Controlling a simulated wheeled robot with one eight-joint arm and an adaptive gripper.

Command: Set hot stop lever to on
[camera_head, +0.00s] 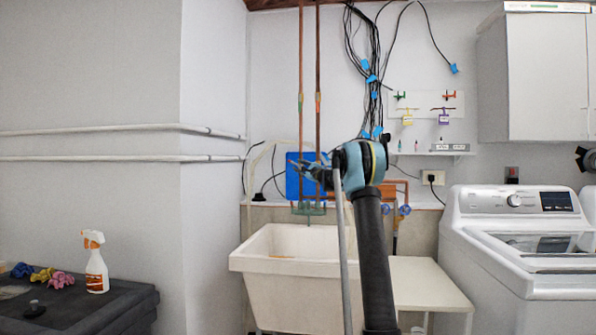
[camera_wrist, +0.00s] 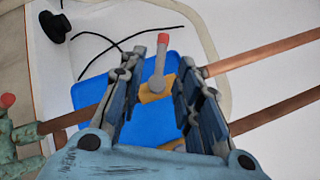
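A grey lever (camera_wrist: 159,68) with a red tip sits on a brass-coloured valve body (camera_wrist: 156,92) in the wrist view, in front of a blue panel. My gripper (camera_wrist: 168,62) is open, with one finger on each side of the lever. The fingers look apart from it, though the depth gap is hard to judge. In the head view my gripper (camera_head: 304,170) is at the blue panel (camera_head: 293,186) above the sink, and the lever cannot be made out there. No label on the lever is visible.
Copper pipes (camera_head: 301,100) run down the wall to the panel. A green faucet (camera_head: 309,209) is over the white sink (camera_head: 290,262). Another red-tipped part (camera_wrist: 7,101) shows at the wrist view's left edge. Black cables hang nearby; a washer (camera_head: 475,230) stands right.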

